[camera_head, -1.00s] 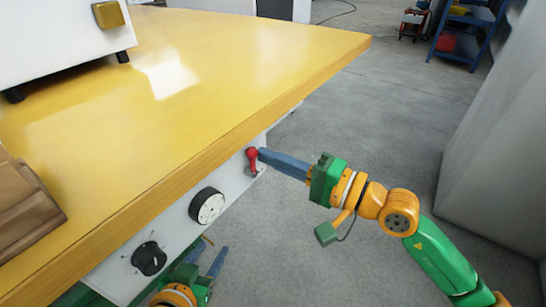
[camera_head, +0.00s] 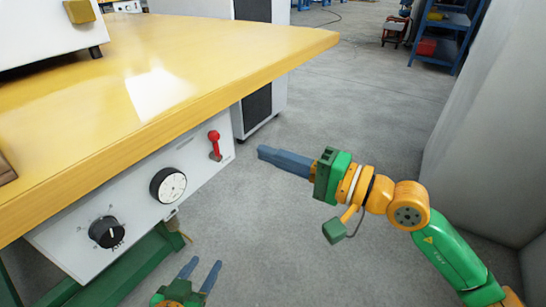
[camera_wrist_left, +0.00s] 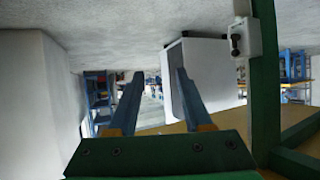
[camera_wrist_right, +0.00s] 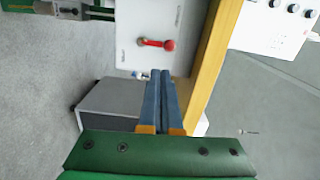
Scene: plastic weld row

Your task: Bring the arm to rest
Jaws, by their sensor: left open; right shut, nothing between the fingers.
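My right arm comes in from the right in the head view. Its gripper (camera_head: 262,152) is shut and empty, held in the air to the right of the white control panel (camera_head: 205,180) and apart from it. In the right wrist view the blue fingers (camera_wrist_right: 160,75) lie together, with a red lever switch (camera_wrist_right: 168,44) just beyond their tips. The red lever (camera_head: 214,143) points up in the head view. My left gripper (camera_head: 205,264) is low at the bottom of the head view, fingers spread and empty. It also shows open in the left wrist view (camera_wrist_left: 158,78).
The yellow tabletop (camera_head: 230,60) lies above the panel, its edge close to both arms. The panel carries a white-faced dial (camera_head: 169,185) and a black knob (camera_head: 107,232). A white cabinet (camera_head: 275,100) stands behind. Grey floor is clear around my right gripper.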

